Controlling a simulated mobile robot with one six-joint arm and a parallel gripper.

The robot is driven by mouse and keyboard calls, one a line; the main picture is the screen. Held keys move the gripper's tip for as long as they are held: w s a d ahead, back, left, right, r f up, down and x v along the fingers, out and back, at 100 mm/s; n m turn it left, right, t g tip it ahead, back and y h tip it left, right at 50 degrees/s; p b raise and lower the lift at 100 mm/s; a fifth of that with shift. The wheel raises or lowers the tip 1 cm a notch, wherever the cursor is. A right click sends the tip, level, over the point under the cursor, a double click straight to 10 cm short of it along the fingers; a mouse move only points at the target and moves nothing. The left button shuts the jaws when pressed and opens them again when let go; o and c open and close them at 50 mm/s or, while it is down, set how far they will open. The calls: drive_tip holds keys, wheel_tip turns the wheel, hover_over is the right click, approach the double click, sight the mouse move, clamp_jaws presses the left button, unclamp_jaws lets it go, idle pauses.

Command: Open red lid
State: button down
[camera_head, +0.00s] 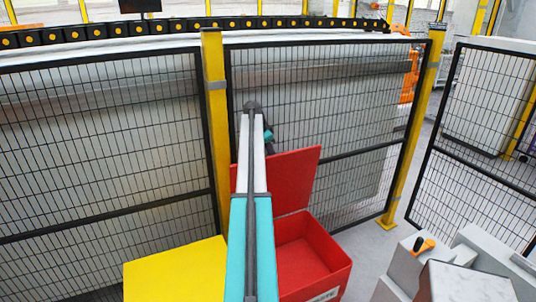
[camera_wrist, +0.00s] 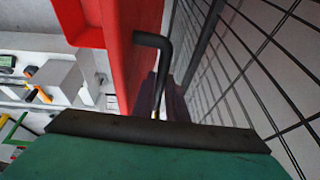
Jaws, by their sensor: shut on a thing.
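The red lid (camera_head: 290,180) stands raised, tilted up and back from the red box (camera_head: 325,270), whose inside shows open. In the wrist view the lid (camera_wrist: 135,50) is a red panel seen nearly edge-on, with a black bent handle (camera_wrist: 165,58) on it. My gripper (camera_wrist: 158,112) is shut on this handle; the grip itself is mostly hidden behind the dark edge of my gripper's green body. In the head view my arm covers the left part of the lid and box, and my gripper's fingers cannot be made out.
A yellow box (camera_head: 178,270) stands left of the red box. A black mesh fence (camera_head: 345,120) with yellow posts (camera_head: 405,140) runs close behind. A grey block (camera_head: 408,268) with an orange-handled tool (camera_head: 424,246) stands at right. Some floor is free beside the right post.

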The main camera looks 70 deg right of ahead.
drive_tip(key=shift+s+d+f, duration=0.15)
drive_tip(key=shift+s+f, duration=0.1)
drive_tip(key=shift+s, duration=0.15)
drive_tip(key=c, duration=1.9)
unclamp_jaws()
drive_tip(key=shift+c, duration=0.2)
drive_tip(key=shift+o, duration=0.9)
drive_tip(key=shift+w+d+f, duration=0.1)
drive_tip(key=shift+d+f, duration=0.1)
drive_tip(key=shift+d, duration=0.05)
drive_tip(key=shift+w+a+r, duration=0.2)
drive_tip(key=shift+w+r, duration=0.05)
drive_tip(key=v, duration=1.4)
drive_tip(key=shift+a+f, duration=0.1)
